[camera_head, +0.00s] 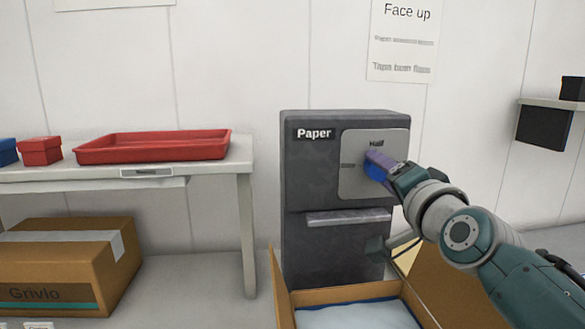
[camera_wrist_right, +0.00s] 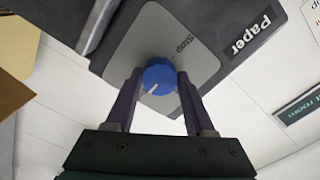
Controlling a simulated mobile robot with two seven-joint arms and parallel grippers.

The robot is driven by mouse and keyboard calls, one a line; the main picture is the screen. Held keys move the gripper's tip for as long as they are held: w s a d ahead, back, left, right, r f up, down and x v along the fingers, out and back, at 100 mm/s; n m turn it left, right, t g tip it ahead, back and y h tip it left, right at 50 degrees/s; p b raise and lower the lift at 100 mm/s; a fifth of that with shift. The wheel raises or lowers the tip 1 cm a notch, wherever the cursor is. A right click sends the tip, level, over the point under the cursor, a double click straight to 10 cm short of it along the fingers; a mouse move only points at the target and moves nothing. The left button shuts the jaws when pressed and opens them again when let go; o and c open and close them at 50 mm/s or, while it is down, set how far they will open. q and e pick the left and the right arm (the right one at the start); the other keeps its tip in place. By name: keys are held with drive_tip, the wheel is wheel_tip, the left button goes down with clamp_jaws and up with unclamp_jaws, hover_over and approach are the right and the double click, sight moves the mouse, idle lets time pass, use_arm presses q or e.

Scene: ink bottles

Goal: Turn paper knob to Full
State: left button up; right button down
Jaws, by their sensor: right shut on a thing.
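The grey paper dispenser (camera_head: 340,248) stands against the wall with a "Paper" label (camera_head: 314,134) and a light grey dial plate (camera_head: 352,185). "Half" is printed at the top of the plate. The blue knob (camera_head: 375,170) is partly hidden by my right gripper (camera_head: 382,168), whose fingers hold it from both sides. In the right wrist view the knob (camera_wrist_right: 158,77) sits between the fingers. No "Full" label is readable. My left gripper is not in view.
An open carton (camera_head: 350,293) with a pale blue lining stands below the dispenser. A red tray (camera_head: 155,147) lies on a side table at the left, with a closed carton (camera_head: 65,265) beneath. A wall shelf (camera_head: 550,103) is at the right.

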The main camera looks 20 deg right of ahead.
drive_tip(key=shift+c, duration=1.3)
unclamp_jaws()
drive_tip(key=shift+s, duration=0.1)
drive_tip(key=v, duration=0.9)
drive_tip(key=shift+s+a, duration=0.2)
drive_tip(key=shift+s, duration=0.15)
